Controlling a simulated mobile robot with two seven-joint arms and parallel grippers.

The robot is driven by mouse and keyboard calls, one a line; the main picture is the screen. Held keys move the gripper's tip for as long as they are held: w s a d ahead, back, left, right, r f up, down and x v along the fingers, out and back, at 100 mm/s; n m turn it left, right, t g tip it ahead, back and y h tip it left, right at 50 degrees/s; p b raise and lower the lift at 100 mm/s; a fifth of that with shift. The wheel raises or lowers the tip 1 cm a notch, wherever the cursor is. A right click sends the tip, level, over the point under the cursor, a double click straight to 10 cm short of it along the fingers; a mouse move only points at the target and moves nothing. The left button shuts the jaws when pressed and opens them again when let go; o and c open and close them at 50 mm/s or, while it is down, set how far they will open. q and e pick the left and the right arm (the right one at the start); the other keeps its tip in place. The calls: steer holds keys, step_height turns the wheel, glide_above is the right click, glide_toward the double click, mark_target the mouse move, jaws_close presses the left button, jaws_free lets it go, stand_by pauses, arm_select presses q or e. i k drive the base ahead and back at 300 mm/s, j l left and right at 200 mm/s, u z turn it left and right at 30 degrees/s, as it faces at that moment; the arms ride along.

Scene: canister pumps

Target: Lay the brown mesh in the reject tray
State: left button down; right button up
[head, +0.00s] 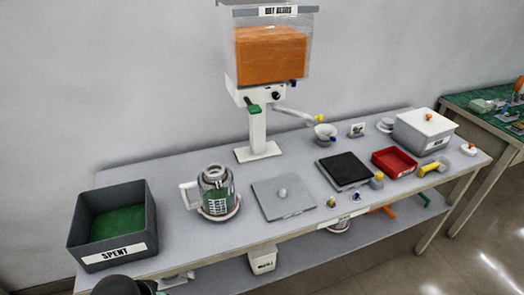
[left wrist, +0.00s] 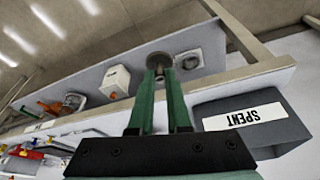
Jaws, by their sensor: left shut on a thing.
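In the left wrist view, the green fingers of my left gripper (left wrist: 158,78) are close together, shut on a small round brownish disc (left wrist: 159,58), which looks like the brown mesh. The fingers partly cover it, and it is held out in front of the table's edge. In the head view only a dark part of my left arm shows at the bottom left; the mesh is not visible there. A red tray (head: 394,161), which I take for the reject tray, lies on the right of the table. My right gripper is not in view.
A grey SPENT bin (head: 112,252) stands at the table's left end, near my left arm. A glass jug (head: 216,190), a grey plate (head: 283,197), a dispenser (head: 258,130), a black pad (head: 344,168) and a lidded grey box (head: 424,130) stand along the table (head: 170,240).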

mark_target(392, 165)
steer(key=i+l+u, duration=0.1)
steer(key=l, duration=0.5)
steer(key=i+l+u, duration=0.1)
steer(key=i+l, duration=0.15)
steer(key=l, duration=0.35)
steer(key=i+l+u, duration=0.1)
steer(key=l, duration=0.55)
steer(key=i+l+u, duration=0.1)
steer(key=l, duration=0.55)
steer(key=i+l, duration=0.1)
steer(key=l, duration=0.55)
steer(key=i+l+u, duration=0.15)
steer(key=l, duration=0.5)
